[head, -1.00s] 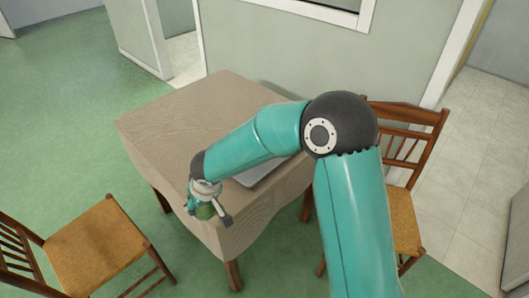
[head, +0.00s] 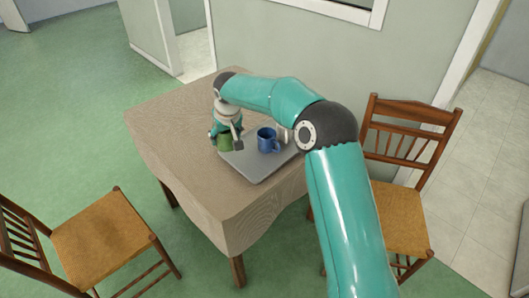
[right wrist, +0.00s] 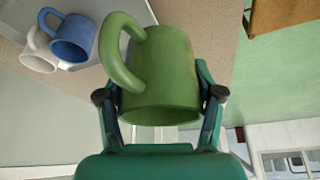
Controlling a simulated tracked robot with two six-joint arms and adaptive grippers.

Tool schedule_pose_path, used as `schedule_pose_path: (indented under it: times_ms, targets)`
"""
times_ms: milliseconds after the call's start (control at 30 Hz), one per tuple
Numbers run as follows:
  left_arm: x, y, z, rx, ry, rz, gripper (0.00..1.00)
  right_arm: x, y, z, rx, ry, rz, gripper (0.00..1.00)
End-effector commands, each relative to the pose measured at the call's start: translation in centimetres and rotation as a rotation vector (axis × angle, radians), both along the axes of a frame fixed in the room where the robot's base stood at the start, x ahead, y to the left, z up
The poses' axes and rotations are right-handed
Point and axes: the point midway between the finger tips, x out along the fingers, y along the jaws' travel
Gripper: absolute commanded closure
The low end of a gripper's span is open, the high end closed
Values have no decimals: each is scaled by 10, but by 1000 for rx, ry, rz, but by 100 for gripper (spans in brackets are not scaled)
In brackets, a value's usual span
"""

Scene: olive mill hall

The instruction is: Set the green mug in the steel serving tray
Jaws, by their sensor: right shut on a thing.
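The green mug (head: 225,142) is held in my right gripper (head: 226,136), at the left edge of the steel serving tray (head: 262,170) in the head view. In the right wrist view the green mug (right wrist: 165,70) sits between the two fingers of my right gripper (right wrist: 160,94), its handle to the left. I cannot tell how high it is above the table. The grey tray lies on the cloth-covered table, partly hidden by my right arm. My left gripper is not in view.
A blue mug (head: 267,140) stands on the tray, with a white mug (head: 284,132) beside it, partly hidden by my arm. The left and front of the table (head: 185,125) are clear. Wooden chairs stand at the left (head: 100,235) and right (head: 400,210).

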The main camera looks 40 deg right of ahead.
Motion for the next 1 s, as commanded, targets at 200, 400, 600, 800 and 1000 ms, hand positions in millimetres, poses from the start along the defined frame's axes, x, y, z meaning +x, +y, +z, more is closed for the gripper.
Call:
schedule_pose_path:
  times_ms: [200, 400, 600, 800, 1000]
  targets:
    - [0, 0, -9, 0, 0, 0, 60, 22, -57, 32, -1, -5, -64, 76]
    - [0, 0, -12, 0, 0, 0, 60, 23, -80, 50, -2, -3, -66, 76]
    - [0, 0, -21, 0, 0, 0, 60, 22, -85, 41, -2, 1, -61, 76]
    - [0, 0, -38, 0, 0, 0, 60, 21, -86, -5, -2, 4, -62, 76]
    - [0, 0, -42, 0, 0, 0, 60, 21, -85, -56, -1, 2, -62, 76]
